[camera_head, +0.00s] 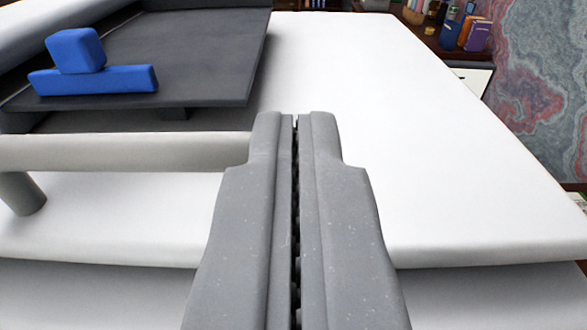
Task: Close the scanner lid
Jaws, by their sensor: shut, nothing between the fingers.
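A large white slab with rounded edges (430,160) fills the middle of the view and looks like part of the scanner. A second pale layer (480,290) lies under its near edge, with a dark seam between them. I cannot tell which part is the lid or how far it is open. My gripper (297,122) is shut and empty, its two grey fingers side by side, pointing forward over the white slab. The fingers hide part of the slab and the right end of a pale grey bar (120,152).
At the upper left is a dark grey panel (200,70) with two blue blocks (95,78), one atop the other. Books (470,33) and small items stand on a dark surface behind. The slab's right side is clear.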

